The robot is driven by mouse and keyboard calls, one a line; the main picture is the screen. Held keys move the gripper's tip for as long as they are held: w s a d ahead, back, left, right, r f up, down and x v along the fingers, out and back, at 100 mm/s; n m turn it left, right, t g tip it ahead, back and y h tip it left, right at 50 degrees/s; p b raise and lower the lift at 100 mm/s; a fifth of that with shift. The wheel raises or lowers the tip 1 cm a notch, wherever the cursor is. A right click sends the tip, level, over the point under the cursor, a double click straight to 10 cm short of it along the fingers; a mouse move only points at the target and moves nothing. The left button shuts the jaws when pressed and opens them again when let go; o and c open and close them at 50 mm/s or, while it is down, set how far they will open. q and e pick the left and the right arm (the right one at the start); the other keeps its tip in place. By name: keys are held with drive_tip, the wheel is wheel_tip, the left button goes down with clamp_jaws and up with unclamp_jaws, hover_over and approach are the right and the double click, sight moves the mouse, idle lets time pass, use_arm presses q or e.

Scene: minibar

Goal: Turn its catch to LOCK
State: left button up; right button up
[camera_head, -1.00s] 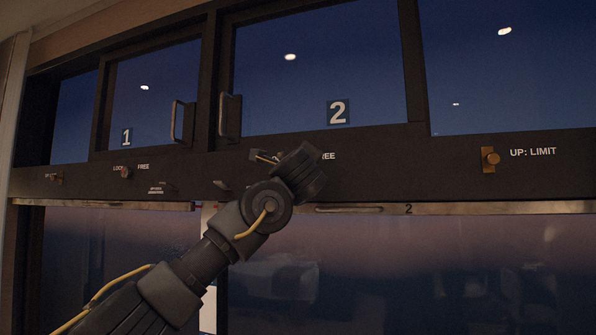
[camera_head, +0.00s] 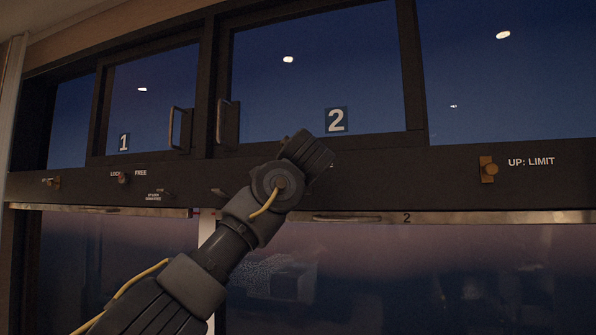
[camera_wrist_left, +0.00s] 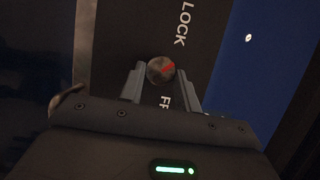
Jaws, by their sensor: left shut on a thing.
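A round dark catch knob (camera_wrist_left: 161,69) with a red mark shows in the left wrist view, between LOCK (camera_wrist_left: 184,22) above and the partly covered FREE (camera_wrist_left: 165,103) below. The red mark points right and slightly up in that view, not straight at either label. My left gripper (camera_wrist_left: 161,84) is shut on the knob, one finger on each side. In the head view my left wrist (camera_head: 305,152) covers this catch below window 2 (camera_head: 336,120) and hides the fingertips. My right gripper is not in view.
Another catch (camera_head: 123,178) with LOCK and FREE labels sits under window 1 (camera_head: 124,142). Door handles (camera_head: 180,128) stand out at left. A brass stop (camera_head: 488,169) marked UP: LIMIT is at right. A metal rail (camera_head: 470,217) runs below the dark beam.

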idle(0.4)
use_arm(q)
drive_tip(key=o, duration=1)
drive_tip(key=shift+a, duration=0.1)
drive_tip(key=shift+c, duration=0.2)
drive_tip(key=s+d+b, duration=0.1)
drive_tip(key=s+b, duration=0.5)
drive_tip(key=s, duration=0.4)
drive_tip(key=shift+s+d+b, duration=0.25)
drive_tip(key=shift+s+b, duration=0.05)
drive_tip(key=shift+s, duration=0.05)
